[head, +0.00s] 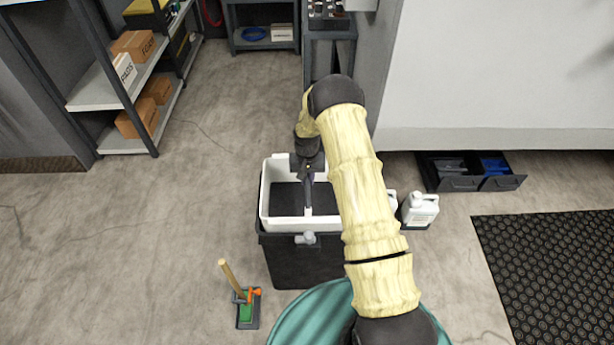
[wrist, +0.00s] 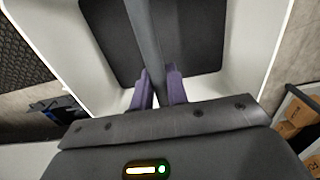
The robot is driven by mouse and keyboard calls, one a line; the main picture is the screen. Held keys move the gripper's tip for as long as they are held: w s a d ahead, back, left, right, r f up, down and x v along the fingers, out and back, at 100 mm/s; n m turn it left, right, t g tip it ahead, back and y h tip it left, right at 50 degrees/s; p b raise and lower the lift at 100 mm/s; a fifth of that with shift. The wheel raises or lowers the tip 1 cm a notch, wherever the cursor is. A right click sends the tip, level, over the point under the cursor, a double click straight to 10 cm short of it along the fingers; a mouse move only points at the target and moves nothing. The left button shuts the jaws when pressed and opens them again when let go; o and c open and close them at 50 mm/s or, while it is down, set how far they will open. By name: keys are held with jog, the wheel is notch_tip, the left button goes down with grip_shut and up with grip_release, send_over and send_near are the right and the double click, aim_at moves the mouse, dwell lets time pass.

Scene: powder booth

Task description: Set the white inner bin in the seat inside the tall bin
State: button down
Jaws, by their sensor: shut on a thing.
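The white inner bin (head: 266,190) is an open box with a dark inside floor and a grey bar (head: 308,196) across its middle. It is at the top of the tall black bin (head: 300,262), which stands on the floor. The black rim shows just below the white front wall; I cannot tell whether the white bin is fully down in the seat, which is hidden. My gripper (wrist: 159,88) is shut on the bar, with a purple finger on each side. In the head view my gripper (head: 308,176) is over the back half of the white bin.
White jugs (head: 420,210) stand right of the tall bin, partly behind my arm. A brush-like tool with a wooden handle (head: 232,280) stands at front left. A teal round thing (head: 310,318) is in front. Shelves with boxes (head: 135,45) are at left. The left floor is mostly clear.

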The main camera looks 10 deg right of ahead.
jog(key=shift+d+f+b, duration=0.1)
jog(key=shift+f+b, duration=0.65)
jog(key=shift+f, duration=1.2)
jog(key=shift+f+b, duration=0.85)
jog(key=shift+b, duration=0.05)
jog(key=shift+f, duration=0.35)
jog(key=shift+f+b, duration=0.25)
jog(key=shift+b, duration=0.15)
jog(key=c, duration=1.3)
grip_release()
jog(key=shift+s, duration=0.1)
notch_tip(320, 180, up, 17)
jog(key=shift+r, duration=0.2)
